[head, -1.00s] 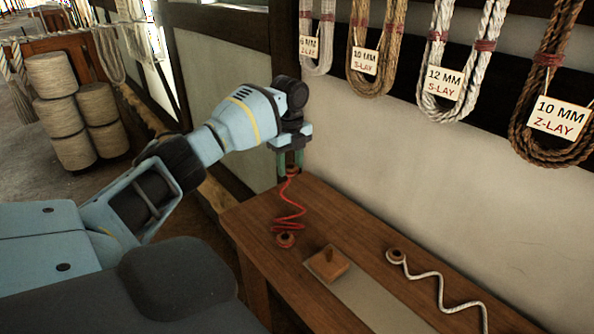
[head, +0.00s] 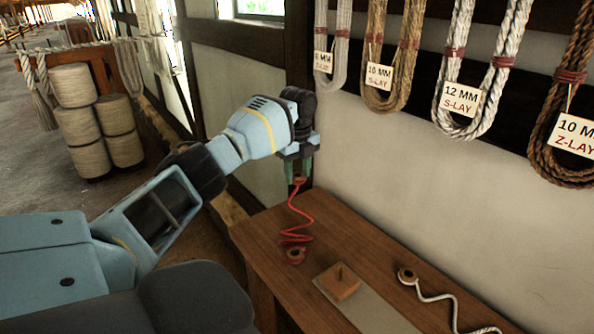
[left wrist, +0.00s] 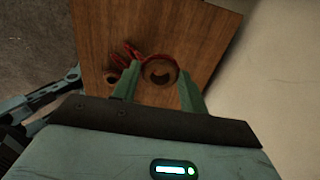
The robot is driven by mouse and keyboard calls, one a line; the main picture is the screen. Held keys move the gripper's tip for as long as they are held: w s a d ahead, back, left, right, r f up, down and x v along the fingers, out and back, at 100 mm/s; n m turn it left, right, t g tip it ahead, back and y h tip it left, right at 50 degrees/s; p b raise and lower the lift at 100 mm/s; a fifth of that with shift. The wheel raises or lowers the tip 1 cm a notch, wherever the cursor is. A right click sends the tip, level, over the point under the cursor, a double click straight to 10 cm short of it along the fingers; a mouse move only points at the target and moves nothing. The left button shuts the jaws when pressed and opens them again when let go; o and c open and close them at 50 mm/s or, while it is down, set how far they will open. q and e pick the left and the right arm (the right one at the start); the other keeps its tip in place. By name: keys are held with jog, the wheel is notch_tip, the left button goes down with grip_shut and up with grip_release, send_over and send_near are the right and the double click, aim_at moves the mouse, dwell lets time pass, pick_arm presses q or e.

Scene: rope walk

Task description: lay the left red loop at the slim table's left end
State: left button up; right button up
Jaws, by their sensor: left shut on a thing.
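My left gripper (head: 300,172) points down over the left end of the slim wooden table (head: 345,225). It is shut on the upper red loop (head: 300,182), which has a brown round core. In the left wrist view this loop (left wrist: 160,70) sits between the green fingers. A red cord (head: 298,222) runs from it in zigzags down to a second red loop (head: 295,256) on the table. The held loop appears a little above the tabletop; its exact height is hard to tell. My right gripper is not in view.
A small wooden block with a peg (head: 338,282) stands on a grey strip (head: 372,308) on the table. A white cord (head: 430,297) with a brown-cored loop (head: 407,276) lies to the right. Labelled rope coils (head: 478,70) hang on the wall behind. Twine spools (head: 85,125) stand at far left.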

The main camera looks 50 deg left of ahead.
pick_arm(q)
jog(key=shift+f, duration=0.1)
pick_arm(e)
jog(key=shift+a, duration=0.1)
pick_arm(q)
send_over(298, 218)
jog(key=shift+f, duration=2.15)
jog(key=shift+a+f+b, duration=0.1)
jog(key=shift+f+b, duration=0.6)
jog(key=shift+f, duration=0.9)
jog(key=shift+f+b, duration=0.45)
jog(key=shift+f, duration=1.15)
jog(key=shift+f+b, duration=0.4)
jog(key=shift+f, duration=0.75)
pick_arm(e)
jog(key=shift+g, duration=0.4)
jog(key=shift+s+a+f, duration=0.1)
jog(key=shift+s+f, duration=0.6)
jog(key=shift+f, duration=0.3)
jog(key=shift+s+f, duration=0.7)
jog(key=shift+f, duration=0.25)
pick_arm(q)
jog(key=o, duration=0.8)
jog(key=shift+o, duration=0.2)
